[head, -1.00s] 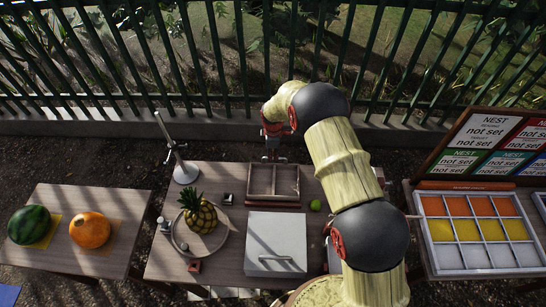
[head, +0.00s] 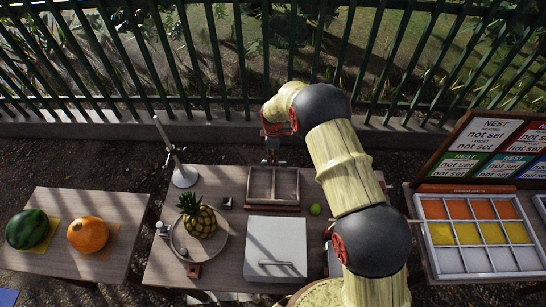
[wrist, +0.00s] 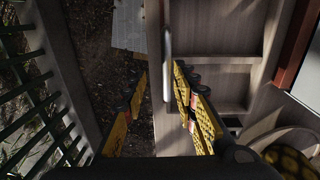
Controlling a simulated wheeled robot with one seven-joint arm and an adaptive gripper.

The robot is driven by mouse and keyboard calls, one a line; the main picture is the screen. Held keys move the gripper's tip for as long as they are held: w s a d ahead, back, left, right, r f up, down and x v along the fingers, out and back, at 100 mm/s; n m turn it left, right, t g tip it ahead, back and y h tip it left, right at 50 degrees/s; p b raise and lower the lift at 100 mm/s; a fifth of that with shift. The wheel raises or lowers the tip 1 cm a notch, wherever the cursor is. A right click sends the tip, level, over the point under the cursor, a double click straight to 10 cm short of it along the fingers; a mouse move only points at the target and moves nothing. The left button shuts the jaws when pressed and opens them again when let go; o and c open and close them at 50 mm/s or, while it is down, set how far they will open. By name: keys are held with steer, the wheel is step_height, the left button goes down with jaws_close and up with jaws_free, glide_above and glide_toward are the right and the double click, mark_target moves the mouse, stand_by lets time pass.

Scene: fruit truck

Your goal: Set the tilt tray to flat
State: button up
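The tilt tray (head: 248,187) is a wooden tray with two compartments at the back of the middle table. I cannot tell its exact tilt. Its compartments look empty. My gripper (head: 271,152) hangs at the tray's far edge in the head view, partly hidden by my arm. In the wrist view my gripper (wrist: 161,76) has its yellow fingers spread apart. The tray (wrist: 225,62) fills the right of that view, and a pale strip along its edge shows between the fingers. I cannot tell whether a finger touches it.
A white box (head: 275,237) with a handle stands in front of the tray. A lime (head: 315,209) lies to its right. A pineapple (head: 201,222) sits on a round plate at left, near a metal stand (head: 184,175). A green fence (head: 240,60) runs behind.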

step_height(320, 180, up, 11)
steer(key=shift+s, duration=0.3)
steer(key=shift+f, duration=0.15)
stand_by(0.3)
